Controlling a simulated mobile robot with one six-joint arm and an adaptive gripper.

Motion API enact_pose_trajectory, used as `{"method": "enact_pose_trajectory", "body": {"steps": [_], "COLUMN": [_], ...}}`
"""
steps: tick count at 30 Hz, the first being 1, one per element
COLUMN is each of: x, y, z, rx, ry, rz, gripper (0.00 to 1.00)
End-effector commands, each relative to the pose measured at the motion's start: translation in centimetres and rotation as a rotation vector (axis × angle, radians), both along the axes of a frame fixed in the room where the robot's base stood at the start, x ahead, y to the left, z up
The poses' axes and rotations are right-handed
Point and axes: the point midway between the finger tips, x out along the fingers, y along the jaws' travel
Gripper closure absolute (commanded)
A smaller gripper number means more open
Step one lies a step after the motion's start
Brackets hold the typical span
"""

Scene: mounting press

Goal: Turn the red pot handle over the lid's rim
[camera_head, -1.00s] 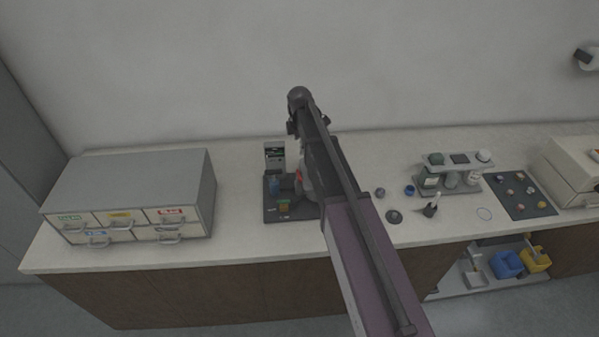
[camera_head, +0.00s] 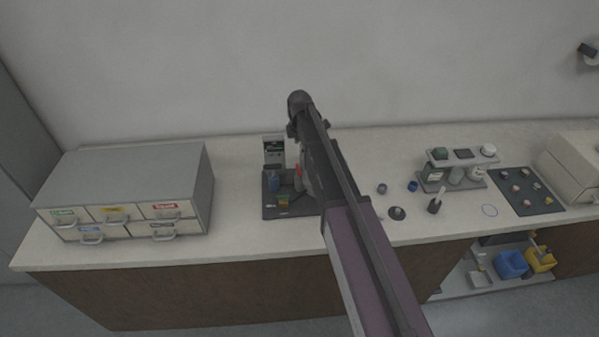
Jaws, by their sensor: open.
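A small red upright part (camera_head: 298,171), which looks like the red pot handle, shows just left of my arm at the mounting press. The press's dark base (camera_head: 290,211) lies on the counter, with a grey control box with a dark screen (camera_head: 274,151) at its back. The lid and its rim are hidden behind my arm or too small to tell. My arm crosses the picture in front of the press. My gripper is hidden behind the arm, so I cannot see its contact with the handle.
A grey drawer cabinet (camera_head: 130,180) stands at left. At right are small loose parts, a bottle rack (camera_head: 455,185) and a dark mat (camera_head: 525,207). The counter between cabinet and press is clear.

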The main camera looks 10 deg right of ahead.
Motion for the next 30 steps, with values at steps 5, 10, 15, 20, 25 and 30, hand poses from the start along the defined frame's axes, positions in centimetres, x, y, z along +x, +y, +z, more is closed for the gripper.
{"method": "enact_pose_trajectory", "body": {"steps": [5,10,15,20,25,30], "x": [0.0,0.0,0.0,0.0,0.0,0.0], "y": [0.0,0.0,0.0,0.0,0.0,0.0], "z": [-1.8,-3.1,-4.3,-5.6,-6.8,-8.0], "rx": [0.000,0.000,0.000,0.000,0.000,0.000], "ry": [0.000,0.000,0.000,0.000,0.000,0.000], "rz": [0.000,0.000,0.000,0.000,0.000,0.000], "gripper": [0.00,0.00,0.00,0.00,0.00,0.00]}}
